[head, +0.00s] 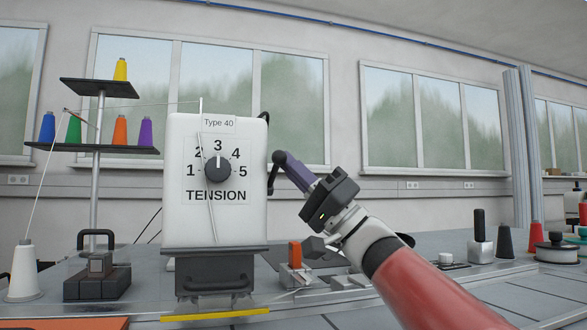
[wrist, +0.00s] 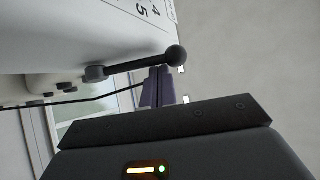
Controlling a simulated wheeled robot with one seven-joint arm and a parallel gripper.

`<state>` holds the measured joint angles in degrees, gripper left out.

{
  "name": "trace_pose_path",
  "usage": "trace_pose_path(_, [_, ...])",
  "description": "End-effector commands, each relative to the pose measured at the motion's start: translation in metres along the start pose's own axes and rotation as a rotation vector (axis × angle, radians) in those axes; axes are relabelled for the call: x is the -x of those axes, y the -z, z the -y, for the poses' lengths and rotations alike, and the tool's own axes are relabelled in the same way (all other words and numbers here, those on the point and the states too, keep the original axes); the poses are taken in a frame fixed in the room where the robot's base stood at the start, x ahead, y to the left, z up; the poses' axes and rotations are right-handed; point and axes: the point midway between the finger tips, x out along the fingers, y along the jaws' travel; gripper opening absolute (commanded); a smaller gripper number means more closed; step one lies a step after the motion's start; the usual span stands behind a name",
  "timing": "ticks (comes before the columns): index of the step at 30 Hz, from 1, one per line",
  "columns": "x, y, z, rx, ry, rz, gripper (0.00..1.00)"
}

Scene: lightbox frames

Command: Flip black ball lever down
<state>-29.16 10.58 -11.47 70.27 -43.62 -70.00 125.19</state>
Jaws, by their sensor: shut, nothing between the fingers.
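The black ball lever (head: 279,157) is on the right side of the white sewing machine housing (head: 180,215). Its rod rises from a low pivot, with the ball at the upper end. In the wrist view the black ball (wrist: 176,55) and its rod show clearly, running out from a grey pivot. My gripper (head: 289,166) comes in from the right, its purple fingers shut and empty. In the wrist view the fingertips (wrist: 159,71) are right beside the ball end of the rod; I cannot tell whether they touch.
The tension dial (head: 217,168) faces front. A thread stand (head: 97,150) with coloured cones stands to the left. A small device with an orange block (head: 295,254) sits on the table below my wrist. A black cable (wrist: 75,101) runs behind the lever.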

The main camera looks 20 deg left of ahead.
Motion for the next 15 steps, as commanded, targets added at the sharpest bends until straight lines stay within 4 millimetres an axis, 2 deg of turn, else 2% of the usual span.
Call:
trace_pose_path(4, [0.015,-0.008,-0.007,0.071,0.092,-0.002,0.00])
trace_pose_path(7, [0.020,-0.013,-0.006,0.075,0.098,-0.002,0.00])
trace_pose_path(15, [0.022,-0.017,-0.007,0.073,0.099,0.001,0.00])
